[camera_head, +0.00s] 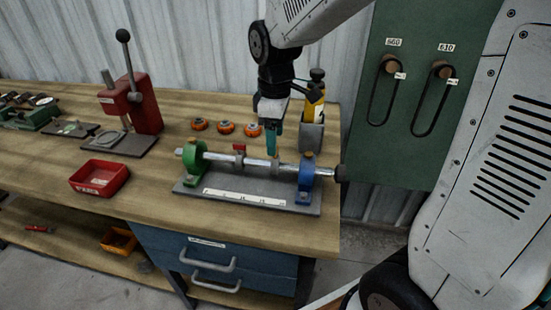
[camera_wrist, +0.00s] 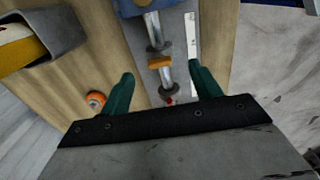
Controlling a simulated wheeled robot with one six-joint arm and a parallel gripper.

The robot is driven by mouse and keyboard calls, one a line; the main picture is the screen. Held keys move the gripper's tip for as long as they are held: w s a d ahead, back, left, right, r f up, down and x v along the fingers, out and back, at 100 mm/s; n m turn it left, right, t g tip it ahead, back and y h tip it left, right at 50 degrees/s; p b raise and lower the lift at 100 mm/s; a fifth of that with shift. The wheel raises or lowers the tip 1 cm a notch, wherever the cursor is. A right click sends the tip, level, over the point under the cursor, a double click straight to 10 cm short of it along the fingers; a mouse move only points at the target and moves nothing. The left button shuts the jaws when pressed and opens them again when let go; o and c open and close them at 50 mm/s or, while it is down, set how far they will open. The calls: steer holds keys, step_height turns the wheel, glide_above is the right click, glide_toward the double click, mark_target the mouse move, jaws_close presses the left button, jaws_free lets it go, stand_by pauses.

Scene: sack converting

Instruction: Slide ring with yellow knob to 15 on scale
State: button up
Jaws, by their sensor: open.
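A steel rod (camera_head: 222,157) runs between a green support (camera_head: 194,164) and a blue support (camera_head: 305,177); the blue one also shows in the wrist view (camera_wrist: 133,7). A yellow-orange knob (camera_wrist: 160,62) sits on the rod in the wrist view, between grey collars. A ring with a red knob (camera_head: 239,149) sits left of it; the red knob (camera_wrist: 168,101) is nearer my palm in the wrist view. My gripper (camera_head: 271,150) points down over the rod, its open teal fingers (camera_wrist: 163,76) either side of the rod. The white scale (camera_head: 243,198) lies along the front; its figures are too small to read.
The grey base plate (camera_head: 182,189) sits near the bench's front edge. Several orange round parts (camera_head: 225,128) and a grey holder with a yellow bottle (camera_head: 312,135) stand behind. A red tray (camera_head: 99,177) and red lever press (camera_head: 135,100) are left. A green panel (camera_head: 400,145) stands right.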

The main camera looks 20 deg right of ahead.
mark_target(275, 159)
step_height(275, 159, down, 8)
steer(key=shift+r, duration=0.2)
